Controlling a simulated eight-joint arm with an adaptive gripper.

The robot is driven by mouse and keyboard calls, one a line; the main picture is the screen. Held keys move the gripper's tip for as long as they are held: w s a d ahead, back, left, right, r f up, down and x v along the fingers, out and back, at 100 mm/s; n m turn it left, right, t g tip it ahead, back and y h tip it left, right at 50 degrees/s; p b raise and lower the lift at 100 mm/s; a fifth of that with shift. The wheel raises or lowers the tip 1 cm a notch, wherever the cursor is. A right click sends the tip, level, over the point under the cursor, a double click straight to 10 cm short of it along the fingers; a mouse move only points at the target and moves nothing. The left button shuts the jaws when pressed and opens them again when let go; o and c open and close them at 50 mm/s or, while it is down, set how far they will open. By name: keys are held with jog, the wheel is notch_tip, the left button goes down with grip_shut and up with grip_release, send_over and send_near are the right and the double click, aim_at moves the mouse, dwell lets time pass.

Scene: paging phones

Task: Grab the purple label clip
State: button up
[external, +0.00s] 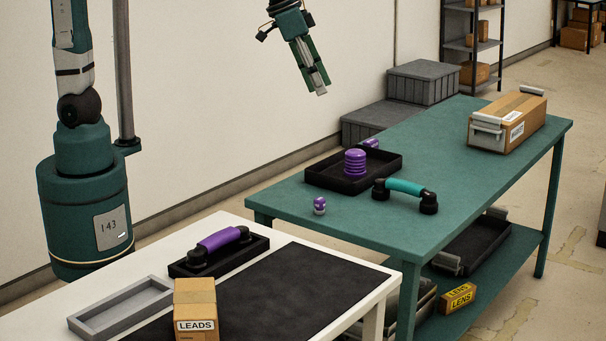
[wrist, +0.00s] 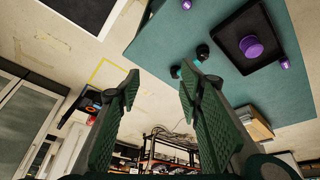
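Two small purple-and-white pieces could be the label clip; I cannot tell which. One small purple piece (external: 319,205) stands on the green table in front of the black tray. The other small purple piece (external: 371,142) is at the tray's back edge, partly hidden. In the wrist view a small purple piece (wrist: 285,63) shows beside the tray. My gripper (external: 317,84) hangs high, well above and apart from the table. Its fingers show apart and empty in the wrist view (wrist: 160,76), so it is open.
A ribbed purple cylinder (external: 355,162) stands in the black tray (external: 322,178). A teal handset (external: 405,187) lies beside it. A carton (external: 507,121) is at the table's far end. A purple handset (external: 219,239) and a LEADS box (external: 195,300) are on the white table.

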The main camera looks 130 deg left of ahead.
jog(key=a+f+n+g, duration=0.1)
jog(key=a+f+n, duration=0.3)
jog(key=a, duration=1.3)
jog(key=n+g, duration=0.3)
jog(key=n, duration=0.3)
send_over(370, 140)
jog(key=d, duration=0.2)
jog(key=shift+h, duration=0.4)
jog(key=f, duration=2.4)
jog(key=shift+w+a+f, duration=0.1)
jog(key=shift+w+a, duration=0.1)
jog(key=shift+w, duration=0.05)
jog(key=shift+s+a+f, duration=0.2)
jog(key=shift+s+f, duration=0.05)
jog(key=shift+a+f, duration=0.15)
jog(key=shift+f, duration=1.1)
jog(key=shift+f, duration=0.1)
